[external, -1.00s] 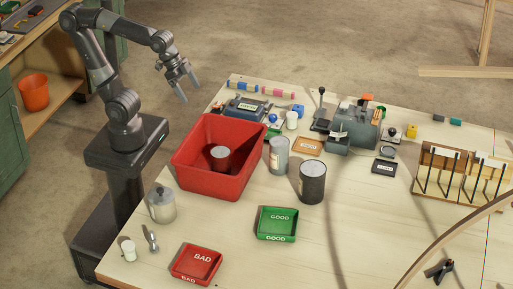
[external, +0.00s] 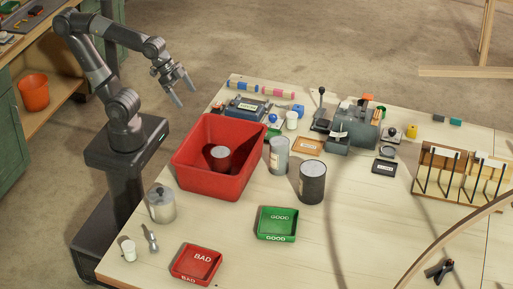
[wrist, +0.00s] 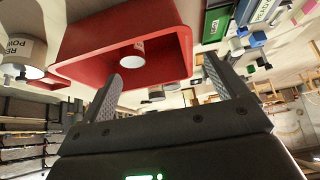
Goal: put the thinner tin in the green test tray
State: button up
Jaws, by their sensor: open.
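The green test tray (external: 277,238), marked GOOD, sits empty on the table. A slim grey tin with a pale label (external: 279,155) and a wider dark tin (external: 312,183) stand upright behind it. A lidded silver tin (external: 161,206) stands left of the red bin, and a small tin (external: 221,158) is inside the bin, also showing in the wrist view (wrist: 131,54). I cannot read which tin is the thinner. My gripper (external: 184,97) is open and empty, in the air beyond the bin's far left corner, apart from all tins.
The large red bin (external: 183,180) stands between my base and the upright tins. A red BAD tray (external: 196,264), a white cup (external: 128,250) and a small tool (external: 152,239) are near the front. Instruments and small trays crowd the back. Table around the green tray is clear.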

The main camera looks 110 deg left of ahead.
jog(key=w+d+f+t, duration=0.1)
jog(key=w+f+t, duration=0.15)
jog(key=w, duration=1.05)
jog(key=t, duration=0.4)
send_near(274, 140)
jog(key=shift+t, duration=0.25)
jog(key=shift+f+x, duration=0.25)
jog(key=shift+x, duration=2.3)
jog(key=shift+f+x, duration=0.15)
jog(key=shift+x, duration=1.05)
jog(key=shift+f+x, duration=0.15)
jog(key=shift+x, duration=1.1)
jog(key=shift+s, duration=0.15)
jog(key=shift+c, duration=0.5)
jog(key=c, duration=1.6)
jog(key=shift+r, duration=0.15)
jog(key=shift+c, duration=1.1)
